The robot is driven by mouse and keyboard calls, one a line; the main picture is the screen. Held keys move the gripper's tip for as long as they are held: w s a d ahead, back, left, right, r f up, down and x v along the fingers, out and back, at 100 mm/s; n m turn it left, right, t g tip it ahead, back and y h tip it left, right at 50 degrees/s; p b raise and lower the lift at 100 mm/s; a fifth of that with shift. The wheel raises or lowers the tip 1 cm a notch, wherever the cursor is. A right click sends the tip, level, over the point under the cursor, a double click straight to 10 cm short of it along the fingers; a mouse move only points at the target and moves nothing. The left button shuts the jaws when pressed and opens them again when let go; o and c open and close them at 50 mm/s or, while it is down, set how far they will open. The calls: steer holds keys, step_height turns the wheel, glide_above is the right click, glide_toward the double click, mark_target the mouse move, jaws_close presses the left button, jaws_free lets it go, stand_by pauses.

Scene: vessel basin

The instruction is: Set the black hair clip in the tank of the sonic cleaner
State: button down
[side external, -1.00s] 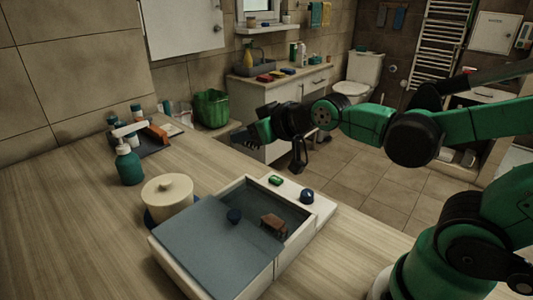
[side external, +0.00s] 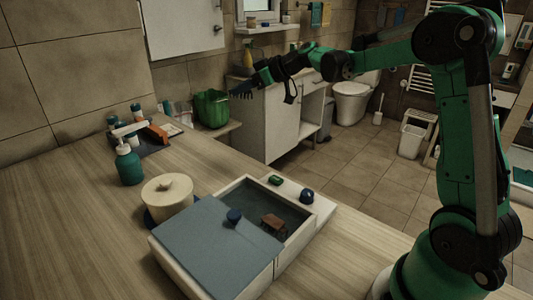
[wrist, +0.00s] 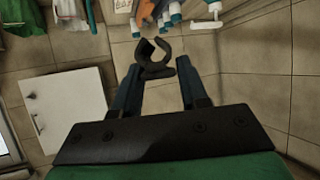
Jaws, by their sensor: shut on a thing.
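The black hair clip (wrist: 156,60) is a small open-curved piece held between my gripper's fingertips (wrist: 157,75) in the wrist view. In the side view my gripper (side external: 243,89) is high up, behind and above the counter, well away from the sonic cleaner; the clip is too small and dark to make out there. The sonic cleaner (side external: 325,212) is a white box on the counter. Its grey-blue lid (side external: 205,245) with a dark knob covers the near part. The far part of the tank (side external: 290,207) is open, with a small brown object (side external: 274,223) inside.
A teal pump bottle (side external: 128,165) and a dark tray of toiletries (side external: 150,142) stand farther back left. A green bin (side external: 211,108) is behind the counter. The counter's left front is clear.

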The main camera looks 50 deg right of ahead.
mark_target(248, 169)
step_height(248, 169, down, 20)
steer(key=shift+r, duration=0.15)
stand_by(0.7)
steer(key=shift+c, duration=2.3)
jaws_free()
